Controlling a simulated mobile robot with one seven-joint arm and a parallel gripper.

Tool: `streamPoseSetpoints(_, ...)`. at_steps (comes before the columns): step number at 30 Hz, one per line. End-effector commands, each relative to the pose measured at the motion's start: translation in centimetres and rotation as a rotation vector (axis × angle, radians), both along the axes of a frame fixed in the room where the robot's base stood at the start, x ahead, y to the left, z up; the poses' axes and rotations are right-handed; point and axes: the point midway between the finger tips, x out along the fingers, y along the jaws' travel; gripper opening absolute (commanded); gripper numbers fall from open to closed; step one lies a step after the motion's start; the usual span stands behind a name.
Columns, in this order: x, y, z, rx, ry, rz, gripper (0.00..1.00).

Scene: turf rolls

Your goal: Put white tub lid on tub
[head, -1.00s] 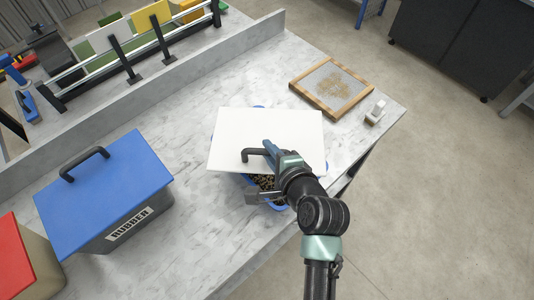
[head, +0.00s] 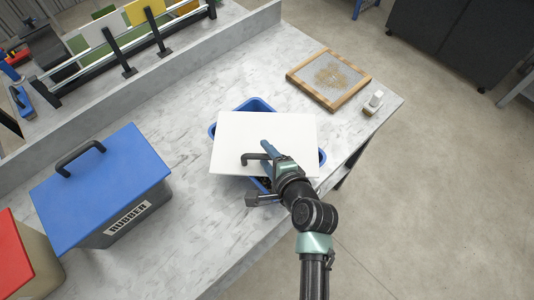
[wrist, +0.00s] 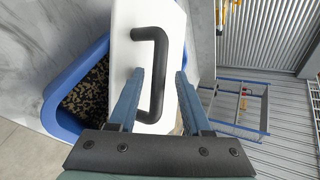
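The white lid (head: 285,130), with a black U-shaped handle (head: 248,158), is over the blue tub (head: 254,104) and hides most of it. Tub rim shows beyond the lid's far edge and right side, so the two are not lined up. In the wrist view, speckled contents (wrist: 85,92) show between the tub rim (wrist: 62,72) and the lid (wrist: 124,55). I cannot tell whether the lid touches the rim. My gripper (wrist: 160,72) has its blue fingers either side of the handle bar (wrist: 160,65), with a visible gap on each side, so it looks open.
A blue-lidded box marked RUBBER (head: 110,190) stands left, with a red-lidded box (head: 20,255) beyond it. A wooden-framed sieve (head: 328,80) and a small bottle (head: 373,103) lie near the right table edge. A rack (head: 125,50) stands behind a low ledge. Marble-patterned tabletop (head: 195,135) is clear around the tub.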

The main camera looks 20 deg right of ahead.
Motion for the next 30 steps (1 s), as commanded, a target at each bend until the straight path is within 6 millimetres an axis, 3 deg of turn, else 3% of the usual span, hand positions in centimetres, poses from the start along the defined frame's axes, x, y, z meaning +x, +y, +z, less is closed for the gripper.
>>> streamPoseSetpoints(8, -0.9, -0.1, 0.4, 0.0, 0.001, -0.001, 0.49)
streamPoseSetpoints(21, -7.7, -0.2, 4.4, 0.0, 0.0, -0.002, 0.49)
streamPoseSetpoints(30, -10.2, -0.2, 6.0, 0.0, 0.0, 0.0, 0.49)
